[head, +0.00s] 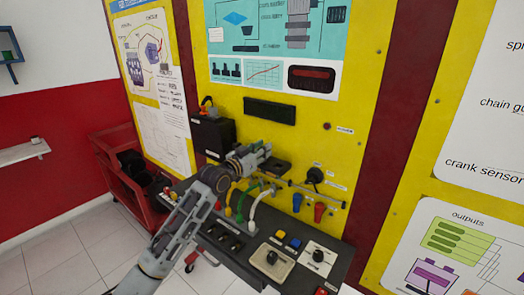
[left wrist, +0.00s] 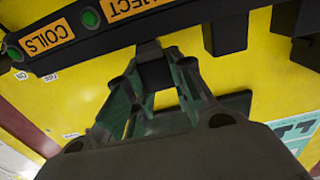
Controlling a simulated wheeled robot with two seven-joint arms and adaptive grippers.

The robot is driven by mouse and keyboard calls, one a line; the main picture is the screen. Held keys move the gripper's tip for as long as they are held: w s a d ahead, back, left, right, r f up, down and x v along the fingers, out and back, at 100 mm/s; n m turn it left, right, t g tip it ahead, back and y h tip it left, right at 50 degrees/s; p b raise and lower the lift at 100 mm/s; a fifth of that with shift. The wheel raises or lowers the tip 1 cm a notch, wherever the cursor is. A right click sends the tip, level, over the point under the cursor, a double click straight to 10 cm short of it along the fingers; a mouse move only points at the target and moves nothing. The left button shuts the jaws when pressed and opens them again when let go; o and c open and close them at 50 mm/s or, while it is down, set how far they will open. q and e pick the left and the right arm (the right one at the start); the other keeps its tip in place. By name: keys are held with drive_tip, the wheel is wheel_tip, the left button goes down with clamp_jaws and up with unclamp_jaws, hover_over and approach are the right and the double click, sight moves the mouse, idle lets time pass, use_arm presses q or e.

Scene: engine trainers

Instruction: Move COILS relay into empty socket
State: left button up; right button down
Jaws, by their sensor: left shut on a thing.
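My left gripper (head: 264,152) is in front of the yellow panel in the head view. In the left wrist view the left gripper (left wrist: 160,80) is shut on a small black block, the relay (left wrist: 154,66). The relay lies beside a black bar (left wrist: 190,18) with upside-down orange labels, COILS (left wrist: 46,40) and INJECT (left wrist: 135,6). I cannot tell whether the relay touches the bar or sits in a socket. The relay is not clear in the head view, and I cannot make out an empty socket. My right gripper is not in view.
Other black blocks (left wrist: 228,34) stand along the bar. Below the gripper in the head view are coloured hoses (head: 252,203) and a dark control desk (head: 235,258) with knobs and buttons. A black box (head: 212,133) is on the panel to the left. A red cart (head: 113,183) stands further left.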

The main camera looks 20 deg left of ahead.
use_arm(q)
drive_tip(key=shift+f+b, duration=0.35)
drive_tip(key=shift+f, duration=0.5)
idle(1.1)
drive_tip(key=o, duration=0.6)
drive_tip(key=shift+o, duration=0.2)
drive_tip(key=shift+s+a, duration=0.1)
drive_tip(key=shift+s, duration=0.1)
drive_tip(key=shift+s+a+r+p, duration=0.2)
drive_tip(key=shift+s+a+p, duration=0.1)
drive_tip(key=shift+s, duration=0.35)
drive_tip(key=shift+s+a+r+p, duration=0.15)
drive_tip(key=shift+s+p, duration=0.15)
drive_tip(key=shift+s, duration=0.35)
drive_tip(key=shift+s+a+r+p, duration=0.2)
drive_tip(key=shift+s+a+p, duration=0.1)
drive_tip(key=shift+s, duration=0.35)
wheel_tip(320, 180, up, 7)
drive_tip(key=p, duration=0.6)
drive_tip(key=shift+f, duration=0.15)
drive_tip(key=shift+o, duration=0.2)
